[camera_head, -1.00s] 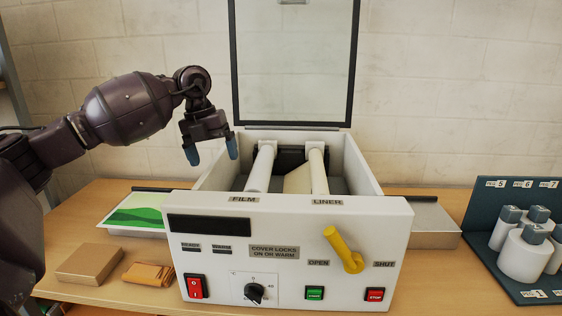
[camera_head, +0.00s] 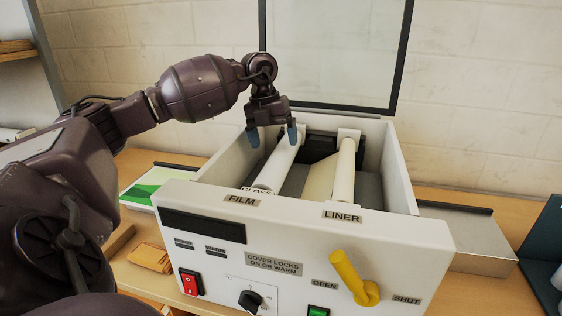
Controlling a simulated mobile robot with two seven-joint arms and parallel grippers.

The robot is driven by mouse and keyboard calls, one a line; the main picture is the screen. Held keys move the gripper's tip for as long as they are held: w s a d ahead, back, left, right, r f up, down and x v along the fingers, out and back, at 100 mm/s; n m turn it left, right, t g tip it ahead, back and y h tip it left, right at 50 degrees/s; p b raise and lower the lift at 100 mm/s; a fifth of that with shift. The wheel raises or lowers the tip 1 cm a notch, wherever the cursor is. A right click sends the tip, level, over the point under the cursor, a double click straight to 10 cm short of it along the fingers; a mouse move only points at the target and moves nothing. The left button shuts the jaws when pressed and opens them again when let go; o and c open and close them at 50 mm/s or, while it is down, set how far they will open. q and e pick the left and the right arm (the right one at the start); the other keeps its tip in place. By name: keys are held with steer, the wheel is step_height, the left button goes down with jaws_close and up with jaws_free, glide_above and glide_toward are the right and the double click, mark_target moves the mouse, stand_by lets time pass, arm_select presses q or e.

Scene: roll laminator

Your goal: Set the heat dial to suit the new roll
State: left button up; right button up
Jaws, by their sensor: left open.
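The heat dial (camera_head: 250,300) is a black knob low on the laminator's white front panel (camera_head: 320,262), near the bottom edge of the head view; its scale is partly cut off. The film roll (camera_head: 277,166) lies in the open well behind the FILM label, with lettering like "GLOSS" at its near end. The liner roll (camera_head: 345,172) lies to its right. My left gripper (camera_head: 272,136) is open, pointing down, its blue fingertips on either side of the film roll's far part. I cannot tell whether they touch it. My right gripper is not in view.
The glass cover (camera_head: 335,50) stands raised behind the well. A yellow lever (camera_head: 352,280) leans toward OPEN. A red power switch (camera_head: 190,282) and a green button (camera_head: 318,312) flank the dial. An orange cloth (camera_head: 151,258) lies at the left.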

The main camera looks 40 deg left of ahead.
mark_target(279, 150)
arm_select(q)
steer(key=shift+w+d+f, duration=0.2)
steer(key=shift+w+f, duration=0.05)
steer(key=shift+f, duration=0.8)
steer(key=shift+w+d+f, duration=0.2)
steer(key=shift+d+f, duration=0.05)
steer(key=shift+f, duration=0.8)
steer(key=shift+w+d+f, duration=0.2)
steer(key=shift+w+f, duration=0.05)
steer(key=shift+f, duration=0.8)
steer(key=shift+r, duration=0.1)
steer(key=c, duration=1.6)
step_height(279, 150, up, 20)
